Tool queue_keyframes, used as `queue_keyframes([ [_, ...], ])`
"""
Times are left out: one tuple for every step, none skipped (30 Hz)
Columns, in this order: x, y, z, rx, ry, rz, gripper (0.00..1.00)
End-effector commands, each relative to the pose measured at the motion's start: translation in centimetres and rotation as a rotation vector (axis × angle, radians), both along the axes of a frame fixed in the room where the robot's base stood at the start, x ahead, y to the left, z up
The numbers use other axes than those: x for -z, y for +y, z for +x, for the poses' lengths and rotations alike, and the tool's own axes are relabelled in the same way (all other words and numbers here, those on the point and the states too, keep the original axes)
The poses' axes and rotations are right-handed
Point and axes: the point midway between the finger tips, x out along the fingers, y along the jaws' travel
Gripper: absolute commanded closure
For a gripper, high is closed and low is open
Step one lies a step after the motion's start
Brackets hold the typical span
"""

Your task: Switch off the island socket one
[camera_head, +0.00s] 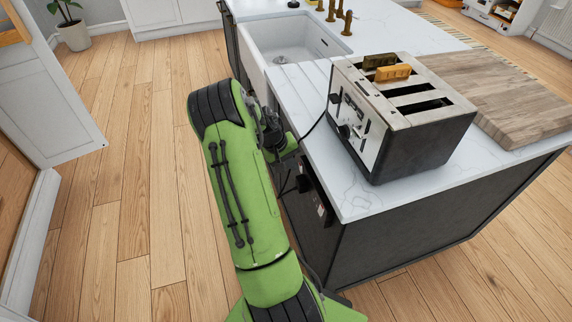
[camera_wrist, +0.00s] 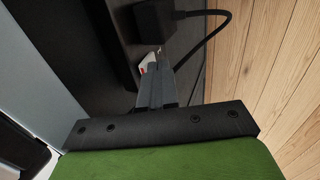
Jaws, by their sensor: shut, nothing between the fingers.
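The island socket (camera_head: 318,197) is a dark plate on the island's dark side panel, below the white worktop. A white and red switch part (camera_wrist: 148,65) shows in the wrist view beside my fingertips. A black plug (camera_wrist: 157,20) with a cable sits just beyond it; the plug also shows in the head view (camera_head: 303,183). My gripper (camera_wrist: 160,58) is shut and empty, its narrow fingers close to the switch part and partly covering it. I cannot tell whether they touch. In the head view, my arm mostly hides the gripper.
A toaster (camera_head: 400,115) stands on the worktop (camera_head: 362,201) above the socket, its cable (camera_head: 313,127) hanging over the edge. A wooden board (camera_head: 505,100) lies to its right and a white sink (camera_head: 290,45) is behind. The wooden floor (camera_head: 130,200) left of the island is clear.

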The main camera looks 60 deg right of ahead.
Motion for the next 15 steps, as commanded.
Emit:
queue_keyframes([
  [-0.03,0.0,0.0,0.0,0.0,0.0,1.0],
  [-0.03,0.0,0.0,0.0,0.0,0.0,1.0],
  [-0.03,0.0,0.0,0.0,0.0,0.0,1.0],
  [-0.04,0.01,0.01,0.0,0.0,0.0,1.0],
  [-0.04,0.0,-0.02,0.001,0.0,0.0,1.0],
  [-0.1,-0.11,-0.12,0.001,0.0,0.0,1.0],
  [-0.17,-0.27,-0.28,0.002,0.0,-0.001,1.0],
  [-0.25,-0.47,-0.49,0.003,0.0,-0.001,1.0],
  [-0.31,-0.64,-0.67,0.002,0.0,0.0,1.0],
  [-0.26,-0.58,-0.59,0.001,0.0,0.0,1.0],
  [-0.26,-0.57,-0.6,0.001,0.0,0.0,1.0],
  [-0.26,-0.59,-0.61,0.002,0.001,-0.001,1.0],
  [-0.27,-0.59,-0.63,0.002,0.001,-0.001,1.0],
  [-0.27,-0.59,-0.63,0.002,0.001,-0.001,1.0],
  [-0.29,-0.6,-0.64,0.002,0.001,-0.001,1.0],
])
